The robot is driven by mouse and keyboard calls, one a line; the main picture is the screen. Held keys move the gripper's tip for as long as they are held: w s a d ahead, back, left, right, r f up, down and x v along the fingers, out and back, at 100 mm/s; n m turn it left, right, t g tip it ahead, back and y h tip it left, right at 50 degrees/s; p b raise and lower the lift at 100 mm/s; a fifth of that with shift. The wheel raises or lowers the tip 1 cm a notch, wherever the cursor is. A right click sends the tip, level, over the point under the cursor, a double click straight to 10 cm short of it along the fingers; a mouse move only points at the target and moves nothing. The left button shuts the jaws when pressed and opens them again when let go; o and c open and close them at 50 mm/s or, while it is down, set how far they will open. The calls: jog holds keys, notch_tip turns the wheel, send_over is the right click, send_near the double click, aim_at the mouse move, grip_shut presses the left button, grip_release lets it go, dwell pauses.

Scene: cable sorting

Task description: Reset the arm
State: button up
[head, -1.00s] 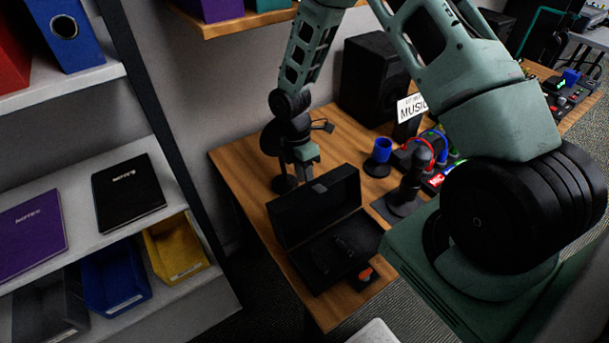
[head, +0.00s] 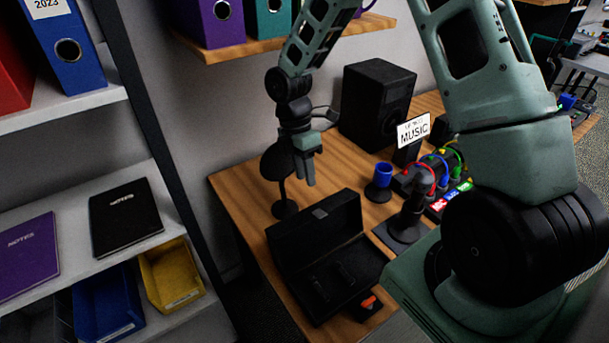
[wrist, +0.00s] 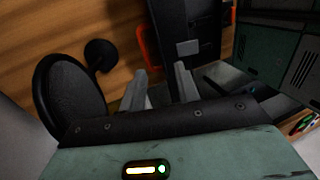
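My gripper (head: 307,184) hangs above the left part of the wooden table, pointing down, beside a round black disc on a stand (head: 277,162). In the wrist view the two grey fingers of my gripper (wrist: 160,70) are apart, with nothing between them. My arm comes down from the top of the head view. An open black case (head: 345,279) lies on the table below and in front of my gripper, apart from it. The disc (wrist: 70,98) shows close to the left of the fingers in the wrist view.
A black speaker (head: 377,104) stands at the back. A blue cup-shaped holder (head: 383,175), a black stick-like device (head: 409,214), a MUSIC sign (head: 413,130) and coloured cables (head: 441,163) are to the right. Shelves with notebooks (head: 126,216) and bins (head: 171,274) stand left.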

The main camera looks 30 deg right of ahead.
dwell(0.3)
jog(key=s+a+r+m+t, duration=0.1)
jog(key=s+a+r+m, duration=0.4)
jog(key=s+a+r, duration=0.2)
jog(key=s+a+r+m+t, duration=0.2)
jog(key=s+a+r+m, duration=0.3)
jog(key=s+a, duration=0.6)
jog(key=s+r, duration=0.2)
jog(key=s, duration=0.2)
jog(key=shift+s+y, duration=0.3)
jog(key=shift+s, duration=0.1)
